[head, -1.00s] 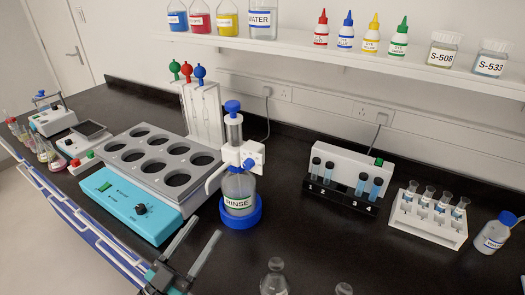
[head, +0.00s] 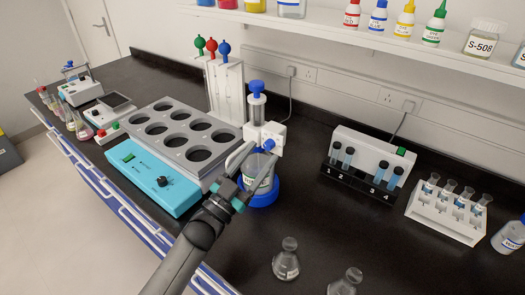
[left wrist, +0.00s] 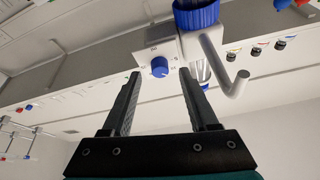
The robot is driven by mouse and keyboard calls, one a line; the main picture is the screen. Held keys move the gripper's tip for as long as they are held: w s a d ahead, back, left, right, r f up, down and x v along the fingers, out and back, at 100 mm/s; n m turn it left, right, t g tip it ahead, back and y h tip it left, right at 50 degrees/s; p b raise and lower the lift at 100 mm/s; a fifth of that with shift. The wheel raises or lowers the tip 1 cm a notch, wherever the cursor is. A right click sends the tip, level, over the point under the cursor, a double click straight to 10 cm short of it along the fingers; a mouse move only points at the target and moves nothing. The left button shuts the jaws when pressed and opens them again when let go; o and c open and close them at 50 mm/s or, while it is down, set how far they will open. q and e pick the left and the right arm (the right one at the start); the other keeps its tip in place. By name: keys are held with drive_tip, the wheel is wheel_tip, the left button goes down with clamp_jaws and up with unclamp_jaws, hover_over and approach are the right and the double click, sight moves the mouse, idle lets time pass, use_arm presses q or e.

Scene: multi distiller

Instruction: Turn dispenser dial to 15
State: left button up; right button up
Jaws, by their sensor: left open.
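The dispenser (head: 264,132) is a white block with a blue top knob, on a glass bottle (head: 262,173) in a blue round base. Its small blue dial (head: 269,145) is on the block's front. In the left wrist view the dial (left wrist: 159,67) sits on a white face with small marks; I cannot read its setting. My left gripper (head: 262,154) is open and empty in front of the dispenser, partly covering the bottle's label. In the left wrist view its fingertips (left wrist: 159,76) flank the dial, one on each side; contact is not visible. My right gripper is not in view.
A teal-fronted block with several round wells (head: 150,170) stands close left of the dispenser. A white pipette stand (head: 226,90) is behind it. Two small flasks (head: 287,262) stand at the front. A tube rack (head: 450,210) is to the right.

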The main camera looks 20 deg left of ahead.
use_arm(q)
drive_tip(key=shift+x, duration=0.8)
clamp_jaws()
